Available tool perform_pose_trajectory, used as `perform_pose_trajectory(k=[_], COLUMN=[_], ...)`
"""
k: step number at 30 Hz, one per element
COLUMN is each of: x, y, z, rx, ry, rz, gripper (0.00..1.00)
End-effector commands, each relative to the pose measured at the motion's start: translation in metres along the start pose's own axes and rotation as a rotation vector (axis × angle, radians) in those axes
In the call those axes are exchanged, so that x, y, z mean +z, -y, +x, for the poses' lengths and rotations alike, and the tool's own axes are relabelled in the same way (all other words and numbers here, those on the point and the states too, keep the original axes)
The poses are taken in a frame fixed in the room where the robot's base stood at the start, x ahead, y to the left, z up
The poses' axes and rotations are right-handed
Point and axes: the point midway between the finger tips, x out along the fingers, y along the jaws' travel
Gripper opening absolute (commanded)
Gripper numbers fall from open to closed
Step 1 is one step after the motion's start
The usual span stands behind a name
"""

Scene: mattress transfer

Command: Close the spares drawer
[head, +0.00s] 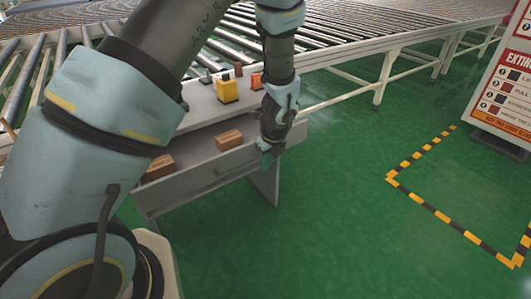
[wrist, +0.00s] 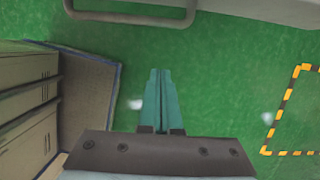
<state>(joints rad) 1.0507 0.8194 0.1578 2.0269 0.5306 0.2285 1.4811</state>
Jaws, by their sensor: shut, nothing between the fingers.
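The grey spares drawer (head: 205,178) stands pulled out from a grey bench in the head view. Two brown boxes show inside it, one near the middle (head: 229,139) and one at the left (head: 160,167). My gripper (head: 266,161) is at the right part of the drawer front, pointing down; I cannot tell whether it touches. In the wrist view my gripper's teal fingers (wrist: 160,72) are shut together with nothing between them. A bar handle (wrist: 130,18) and a pale grey edge (wrist: 265,10) show at the top of that view, apart from the fingertips.
A yellow item (head: 227,90) and an orange item (head: 256,80) stand on the bench top (head: 202,105). A roller conveyor (head: 340,45) runs behind. A sign (head: 505,85) stands at the right by striped floor tape (head: 440,215). The green floor in front is clear.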

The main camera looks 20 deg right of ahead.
Motion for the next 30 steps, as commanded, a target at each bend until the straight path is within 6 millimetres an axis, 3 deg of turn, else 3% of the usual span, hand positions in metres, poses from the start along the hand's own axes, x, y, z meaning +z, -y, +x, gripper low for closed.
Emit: perform_pose_trajectory(k=[6, 9, 15, 30], x=[0.002, 0.022, 0.038, 0.043], y=[-0.001, -0.001, 0.000, 0.000], z=[0.037, 0.034, 0.036, 0.038], rx=[0.001, -0.001, -0.001, -0.001], ry=[0.000, 0.001, 0.000, 0.000], rz=[-0.002, -0.007, -0.002, -0.003], gripper=[0.00, 0.00, 0.00, 0.00])
